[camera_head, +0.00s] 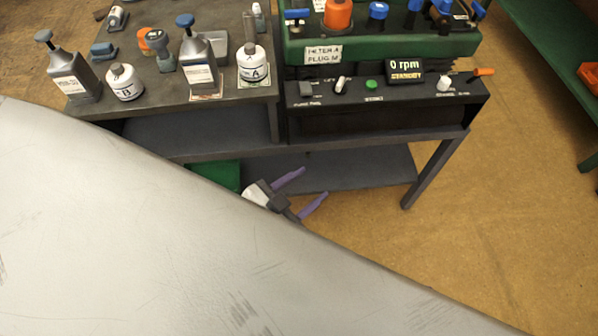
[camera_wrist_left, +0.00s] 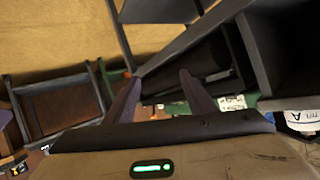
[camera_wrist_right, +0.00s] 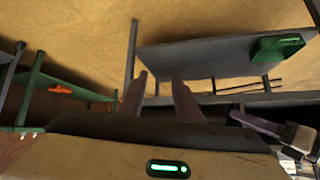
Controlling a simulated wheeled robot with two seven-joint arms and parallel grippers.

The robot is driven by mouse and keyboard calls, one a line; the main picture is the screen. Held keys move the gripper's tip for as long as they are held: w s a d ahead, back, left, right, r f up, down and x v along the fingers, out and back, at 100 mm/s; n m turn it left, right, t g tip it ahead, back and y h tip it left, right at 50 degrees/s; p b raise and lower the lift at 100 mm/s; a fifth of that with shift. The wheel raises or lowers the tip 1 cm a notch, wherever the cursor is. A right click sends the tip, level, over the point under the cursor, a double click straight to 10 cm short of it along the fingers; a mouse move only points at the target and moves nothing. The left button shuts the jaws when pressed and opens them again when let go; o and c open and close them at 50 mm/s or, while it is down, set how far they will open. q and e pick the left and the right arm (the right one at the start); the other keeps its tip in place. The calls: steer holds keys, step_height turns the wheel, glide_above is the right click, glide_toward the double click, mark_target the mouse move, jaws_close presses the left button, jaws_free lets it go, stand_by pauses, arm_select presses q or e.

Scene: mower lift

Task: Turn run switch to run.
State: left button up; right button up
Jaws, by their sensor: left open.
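The black control panel (camera_head: 405,101) below the green console carries several controls. They include a grey switch (camera_head: 306,89) at the left, a white-tipped switch (camera_head: 341,84), a green button (camera_head: 371,84), a white knob (camera_head: 443,84) and an orange-tipped lever (camera_head: 484,72). The display (camera_head: 405,68) reads 0 rpm. The small labels are too blurred to tell which control is the run switch. My left gripper (camera_head: 314,182) is open and empty, below and in front of the panel, touching no control. My right gripper (camera_wrist_right: 159,77) is open and empty; the head view does not show it.
Bottles, including a white one marked A (camera_head: 252,66), stand on the dark bench (camera_head: 180,85) left of the console. A lower shelf (camera_head: 350,168) lies beneath. A pale grey surface blocks the head view's lower left. The floor (camera_head: 500,190) at right is clear.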

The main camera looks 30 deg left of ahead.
arm_select(q)
steer(key=shift+s+a+f+n+g+y, duration=0.15)
steer(key=shift+s+f+n+g, duration=0.15)
steer(key=shift+s+f, duration=0.35)
steer(key=shift+s+a+f+n+g+y, duration=0.15)
steer(key=shift+s+f+n+g, duration=0.15)
steer(key=shift+s+f, duration=0.35)
steer(key=shift+s+d+r, duration=0.1)
